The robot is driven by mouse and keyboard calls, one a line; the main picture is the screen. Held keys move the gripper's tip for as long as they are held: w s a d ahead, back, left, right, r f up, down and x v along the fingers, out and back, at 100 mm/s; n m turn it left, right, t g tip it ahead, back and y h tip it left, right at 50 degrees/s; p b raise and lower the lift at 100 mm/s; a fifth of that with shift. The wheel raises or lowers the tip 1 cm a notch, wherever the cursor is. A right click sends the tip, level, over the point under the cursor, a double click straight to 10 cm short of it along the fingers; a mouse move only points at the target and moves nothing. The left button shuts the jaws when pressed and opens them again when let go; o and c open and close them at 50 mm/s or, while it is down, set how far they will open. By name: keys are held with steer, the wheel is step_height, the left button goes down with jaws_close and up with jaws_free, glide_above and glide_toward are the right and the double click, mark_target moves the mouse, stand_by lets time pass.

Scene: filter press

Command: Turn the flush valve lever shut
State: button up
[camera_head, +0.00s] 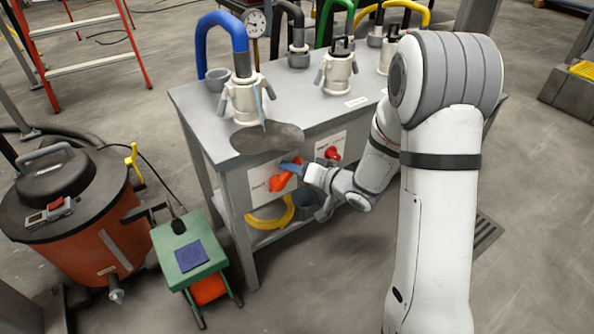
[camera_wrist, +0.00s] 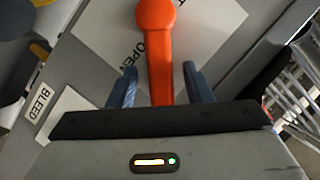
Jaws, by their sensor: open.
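An orange lever (camera_head: 279,182) sits on a white plate on the front panel of the grey bench. In the wrist view the lever (camera_wrist: 160,50) runs from a round hub at the top down toward my gripper body. The word OPEN shows on the plate (camera_wrist: 203,28) beside it, partly covered by the lever. My gripper (camera_wrist: 159,72) is open, with one blue finger on each side of the lever and gaps showing on both sides. In the head view my gripper (camera_head: 291,166) is at the lever. Any contact cannot be told.
A second red handle (camera_head: 332,153) is on a plate to the right. A BLEED label (camera_wrist: 39,102) shows at the left in the wrist view. White fittings (camera_head: 245,103) with hoses stand on the bench (camera_head: 290,103). An orange drum vacuum (camera_head: 85,235) and green stand (camera_head: 190,248) are at left.

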steer(key=shift+c, duration=0.5)
jaws_close()
